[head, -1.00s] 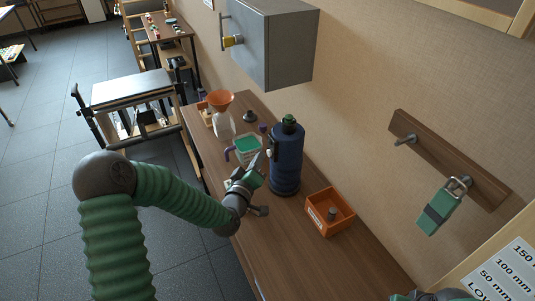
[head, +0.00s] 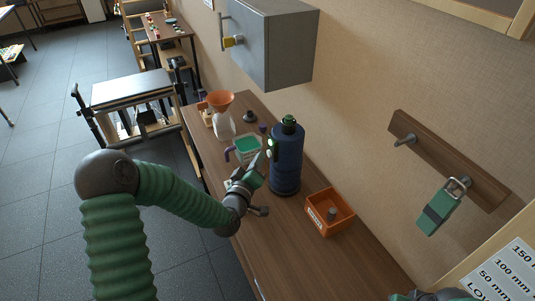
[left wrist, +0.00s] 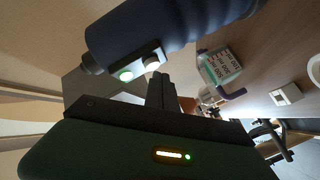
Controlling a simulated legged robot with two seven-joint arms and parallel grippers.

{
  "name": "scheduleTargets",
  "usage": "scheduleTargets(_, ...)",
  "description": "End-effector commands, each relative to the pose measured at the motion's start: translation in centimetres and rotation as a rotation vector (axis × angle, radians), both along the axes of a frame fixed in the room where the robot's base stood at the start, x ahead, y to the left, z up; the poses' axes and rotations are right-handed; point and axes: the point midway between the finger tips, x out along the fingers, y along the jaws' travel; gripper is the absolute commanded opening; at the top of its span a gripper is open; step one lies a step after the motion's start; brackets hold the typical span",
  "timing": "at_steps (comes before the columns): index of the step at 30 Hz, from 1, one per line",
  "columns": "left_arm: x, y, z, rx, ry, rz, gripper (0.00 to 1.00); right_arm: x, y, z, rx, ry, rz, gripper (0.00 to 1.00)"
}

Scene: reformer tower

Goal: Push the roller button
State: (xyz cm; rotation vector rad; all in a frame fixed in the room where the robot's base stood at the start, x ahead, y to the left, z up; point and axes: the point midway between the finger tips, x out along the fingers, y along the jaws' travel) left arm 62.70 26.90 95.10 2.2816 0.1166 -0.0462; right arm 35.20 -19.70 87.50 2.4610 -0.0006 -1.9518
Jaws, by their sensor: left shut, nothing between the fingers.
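The blue reformer tower (head: 287,160) stands upright on the wooden bench, with a dark green top. A small panel on its side carries a glowing green light (left wrist: 126,75) and a pale round button (left wrist: 152,64) next to it. The green glow also shows in the head view (head: 273,145). My left gripper (head: 262,160) is shut and empty, with its tips at the panel. In the left wrist view its fingertips (left wrist: 160,78) lie right by the pale button; I cannot tell whether they touch it.
An orange bin (head: 329,212) stands right of the tower. A green-topped container with a purple handle (head: 245,148) and a bottle with an orange funnel (head: 221,101) stand behind. A grey wall cabinet (head: 272,45) and a padlock on a hook rail (head: 440,207) are nearby.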

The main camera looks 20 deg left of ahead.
Motion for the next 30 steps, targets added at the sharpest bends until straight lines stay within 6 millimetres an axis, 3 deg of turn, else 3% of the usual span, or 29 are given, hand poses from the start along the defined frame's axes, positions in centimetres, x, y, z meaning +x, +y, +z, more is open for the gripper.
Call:
scheduleTargets(7, -0.3, 0.4, 0.0, 0.000, 0.001, 0.002, 0.00, 0.0, 0.0, 0.1, 0.000, 0.000, 0.000, 0.48)
scheduleTargets(21, -4.3, 3.8, 0.0, 0.000, 0.001, 0.001, 0.00, 0.0, 0.0, 0.7, 0.000, 0.000, 0.000, 0.48)
scheduleTargets(30, -4.5, 4.0, 0.0, 0.000, 0.000, 0.000, 0.00, 0.0, 0.0, 0.7, 0.000, 0.000, 0.000, 0.48)
